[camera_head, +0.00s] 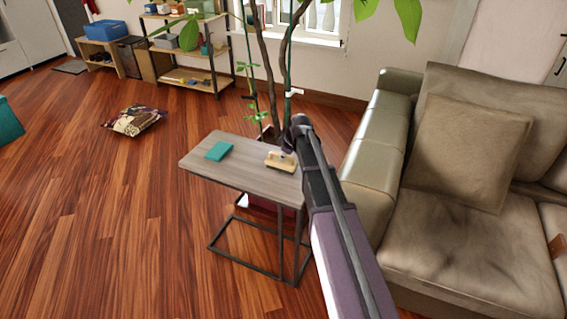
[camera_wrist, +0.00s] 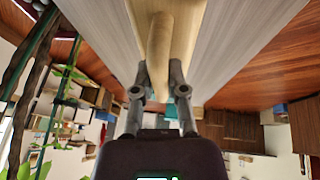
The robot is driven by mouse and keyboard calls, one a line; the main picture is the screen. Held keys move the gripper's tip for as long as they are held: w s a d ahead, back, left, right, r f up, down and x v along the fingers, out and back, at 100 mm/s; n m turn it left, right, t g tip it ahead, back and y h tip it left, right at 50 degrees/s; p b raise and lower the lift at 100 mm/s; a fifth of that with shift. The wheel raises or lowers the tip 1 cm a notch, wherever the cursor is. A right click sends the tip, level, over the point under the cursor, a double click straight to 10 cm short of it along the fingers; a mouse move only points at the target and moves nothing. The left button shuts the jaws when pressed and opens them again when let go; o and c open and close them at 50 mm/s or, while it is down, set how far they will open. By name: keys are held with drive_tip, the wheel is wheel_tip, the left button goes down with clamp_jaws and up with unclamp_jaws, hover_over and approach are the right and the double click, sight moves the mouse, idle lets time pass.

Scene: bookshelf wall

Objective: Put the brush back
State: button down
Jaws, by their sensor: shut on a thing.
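The brush (camera_head: 281,162), with a pale wooden body, is at the right end of a small grey side table (camera_head: 232,166). I cannot tell whether it rests on the top or is just above it. In the wrist view the brush's wooden handle (camera_wrist: 160,45) runs between the two fingers of my gripper (camera_wrist: 161,72), which is shut on it. In the head view my gripper (camera_head: 289,146) is at the brush from above, its fingers mostly hidden by my arm.
A teal flat item (camera_head: 219,151) lies on the table's left part. A sofa (camera_head: 450,215) stands close on the right, and a potted plant (camera_head: 268,75) right behind the table. A shelf (camera_head: 190,82) stands at the back. A patterned cushion (camera_head: 134,120) lies on the open floor.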

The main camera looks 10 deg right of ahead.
drive_tip(key=shift+f+b, duration=0.45)
drive_tip(key=shift+f, duration=0.3)
drive_tip(key=shift+f, duration=0.1)
drive_tip(key=c, duration=0.7)
unclamp_jaws()
drive_tip(key=shift+r, duration=0.2)
drive_tip(key=p+v, duration=0.3)
drive_tip(key=v, duration=0.1)
drive_tip(key=shift+f+p, duration=0.1)
drive_tip(key=shift+p, duration=0.3)
drive_tip(key=p+v, duration=0.7)
drive_tip(key=v, duration=0.1)
drive_tip(key=shift+s, duration=0.1)
